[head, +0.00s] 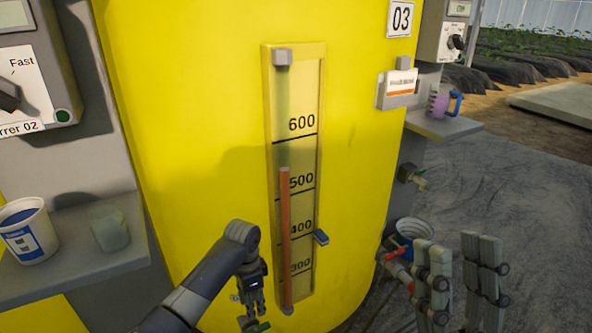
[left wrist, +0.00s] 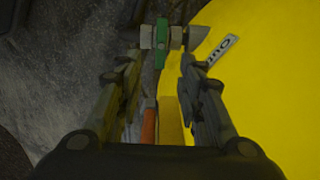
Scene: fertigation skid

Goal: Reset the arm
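My left gripper (head: 250,310) hangs low in front of the yellow tank (head: 190,140), at the bottom of the head view. Its fingers stand apart with nothing held. In the left wrist view the open fingers (left wrist: 162,62) point toward a valve with a green handle (left wrist: 161,42). The handle shows beyond the gap, apparently not gripped. Part of it also shows at the bottom edge of the head view. My right gripper (head: 458,245) is at the lower right, fingers spread, empty. The task names no object.
A level gauge (head: 309,150) with a red column runs down the tank. A shelf at left bears a white-and-blue tub (head: 27,232) and a greenish cup (head: 110,231). A purple jug (head: 440,101) stands on the right shelf. A blue-and-white bucket (head: 411,240) is near my right gripper.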

